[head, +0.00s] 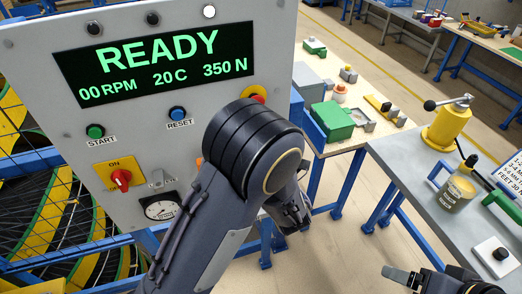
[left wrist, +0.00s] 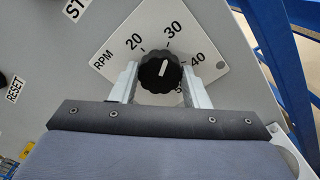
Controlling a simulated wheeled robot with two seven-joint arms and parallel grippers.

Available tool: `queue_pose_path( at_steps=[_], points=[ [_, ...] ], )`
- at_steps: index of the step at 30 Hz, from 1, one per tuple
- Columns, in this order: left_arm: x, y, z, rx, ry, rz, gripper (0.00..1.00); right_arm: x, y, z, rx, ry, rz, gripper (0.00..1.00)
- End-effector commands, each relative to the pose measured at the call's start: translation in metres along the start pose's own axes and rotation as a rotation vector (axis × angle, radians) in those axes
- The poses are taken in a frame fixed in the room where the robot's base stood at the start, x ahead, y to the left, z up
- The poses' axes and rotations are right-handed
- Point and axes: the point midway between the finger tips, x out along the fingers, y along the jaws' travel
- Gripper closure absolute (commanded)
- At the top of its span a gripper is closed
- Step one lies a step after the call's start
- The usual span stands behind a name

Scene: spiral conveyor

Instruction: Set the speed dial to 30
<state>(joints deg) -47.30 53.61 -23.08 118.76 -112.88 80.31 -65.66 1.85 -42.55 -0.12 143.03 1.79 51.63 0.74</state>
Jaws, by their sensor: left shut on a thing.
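The speed dial (left wrist: 161,72) is a black ribbed knob with a white pointer line, on a white plate marked RPM in the left wrist view. My left gripper (left wrist: 164,82) is shut on the knob, one finger on each side. In the head view my left arm hides the dial. The display (head: 155,65) reads READY, 00 RPM, 20 C, 350 N. Part of my right gripper (head: 408,276) shows at the lower right, away from the panel; its opening is unclear.
A grey workbench (head: 415,150) with a yellow press (head: 447,128) stands right. Open floor lies between.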

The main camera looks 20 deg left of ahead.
Motion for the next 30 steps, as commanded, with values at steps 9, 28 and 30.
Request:
queue_pose_path(
  at_steps=[9,28,30],
  points=[
    [0.0,0.0,0.0,-0.001,-0.001,-0.001,0.39,0.0,0.0,0.0,0.0,0.0,0.0,0.2],
    [-0.047,-0.003,-0.001,-0.001,-0.004,-0.004,0.37,0.012,0.005,0.006,0.0,0.0,0.0,0.2],
    [-0.058,-0.002,0.0,-0.002,-0.004,-0.004,0.37,0.014,0.006,0.007,0.0,0.0,0.0,0.2]
  ],
)
